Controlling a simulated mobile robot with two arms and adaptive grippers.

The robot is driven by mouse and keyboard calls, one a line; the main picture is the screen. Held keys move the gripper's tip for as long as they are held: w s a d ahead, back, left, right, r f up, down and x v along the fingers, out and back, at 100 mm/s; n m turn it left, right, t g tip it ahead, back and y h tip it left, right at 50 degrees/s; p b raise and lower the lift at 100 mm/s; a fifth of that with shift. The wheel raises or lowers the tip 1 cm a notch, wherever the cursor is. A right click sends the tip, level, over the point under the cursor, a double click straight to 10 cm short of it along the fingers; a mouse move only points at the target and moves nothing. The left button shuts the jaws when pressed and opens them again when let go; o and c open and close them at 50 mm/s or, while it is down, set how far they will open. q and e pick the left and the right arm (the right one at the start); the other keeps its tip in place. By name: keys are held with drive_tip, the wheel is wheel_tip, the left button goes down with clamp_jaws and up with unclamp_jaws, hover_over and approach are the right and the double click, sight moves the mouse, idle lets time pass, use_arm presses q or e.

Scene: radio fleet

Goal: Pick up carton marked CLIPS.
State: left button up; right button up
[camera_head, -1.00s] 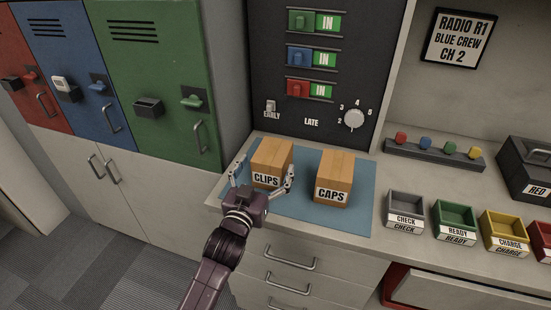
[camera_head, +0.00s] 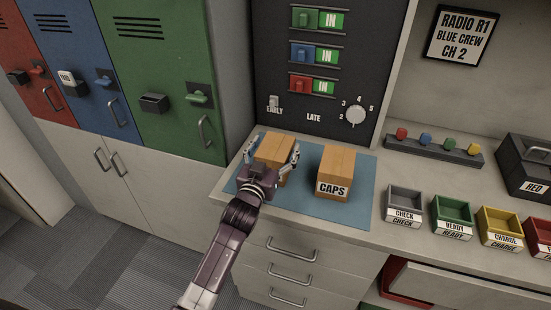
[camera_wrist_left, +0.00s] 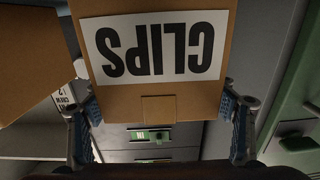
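The carton marked CLIPS (camera_head: 275,144) is a brown box on the blue mat (camera_head: 235,186), at the left. In the left wrist view its white label (camera_wrist_left: 155,46) reads upside down and faces the camera. My left gripper (camera_head: 270,160) is open, with one finger on either side of this carton. In the left wrist view the fingers (camera_wrist_left: 160,108) flank the carton closely; firm contact cannot be made out. In the head view the gripper hides the carton's label. My right gripper is not in view.
A similar carton marked CAPS (camera_head: 336,170) stands close by on the right of the mat. The dark switch panel (camera_head: 313,115) rises behind. Small bins, with the grey CHECK bin (camera_head: 405,203) nearest, line the counter to the right. The green locker (camera_head: 165,75) is at left.

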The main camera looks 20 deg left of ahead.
use_arm(q)
drive_tip(key=c, duration=1.1)
drive_tip(key=shift+r, duration=0.15)
wheel_tip(320, 180, up, 20)
drive_tip(key=shift+f+b, duration=0.1)
drive_tip(key=shift+b, duration=0.65)
